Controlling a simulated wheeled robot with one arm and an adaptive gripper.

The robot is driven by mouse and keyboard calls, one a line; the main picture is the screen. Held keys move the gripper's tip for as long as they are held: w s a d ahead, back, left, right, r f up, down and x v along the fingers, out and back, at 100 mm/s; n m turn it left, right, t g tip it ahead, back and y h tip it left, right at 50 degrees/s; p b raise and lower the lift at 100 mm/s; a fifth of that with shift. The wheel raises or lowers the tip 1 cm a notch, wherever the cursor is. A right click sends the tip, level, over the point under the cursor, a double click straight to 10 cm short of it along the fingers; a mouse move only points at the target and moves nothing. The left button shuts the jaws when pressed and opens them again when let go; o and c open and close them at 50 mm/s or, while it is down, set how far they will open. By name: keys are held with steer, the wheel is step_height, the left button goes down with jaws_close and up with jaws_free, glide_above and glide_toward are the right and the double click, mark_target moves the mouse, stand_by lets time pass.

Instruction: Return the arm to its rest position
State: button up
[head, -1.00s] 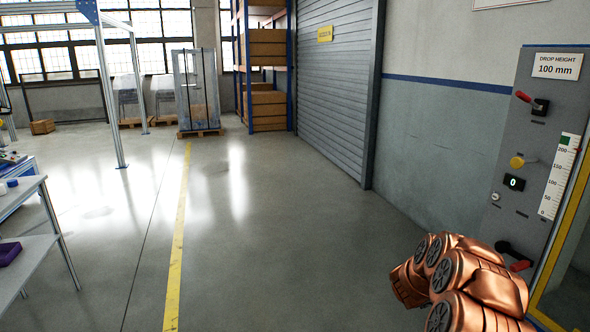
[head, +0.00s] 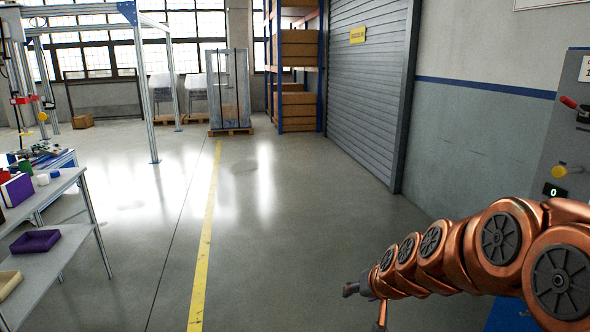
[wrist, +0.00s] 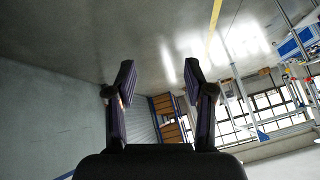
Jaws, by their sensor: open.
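My copper-coloured arm reaches in from the right edge of the head view, stretched out low over the open floor. My gripper (head: 364,298) is at its left end, small and partly hidden by the arm. In the wrist view my gripper (wrist: 160,85) shows two dark fingers spread apart with nothing between them. The wrist view is tilted, with the floor at the top and the windows at the lower right.
A grey control panel (head: 562,150) stands at the right, near my arm. A shelf table (head: 65,190) with a purple tray (head: 35,241) is at the left. A roller shutter (head: 365,100) and a tall rack (head: 297,70) stand behind. The middle floor (head: 290,235) is clear.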

steer(key=s+d+g+h, duration=0.25)
steer(key=s+g, duration=0.75)
steer(key=s, duration=2.7)
step_height(320, 180, up, 14)
steer(key=t+p, duration=0.1)
steer(key=p, duration=1.2)
steer(key=shift+d+n, duration=0.15)
steer(key=shift+n, duration=0.25)
steer(key=shift+c, duration=0.4)
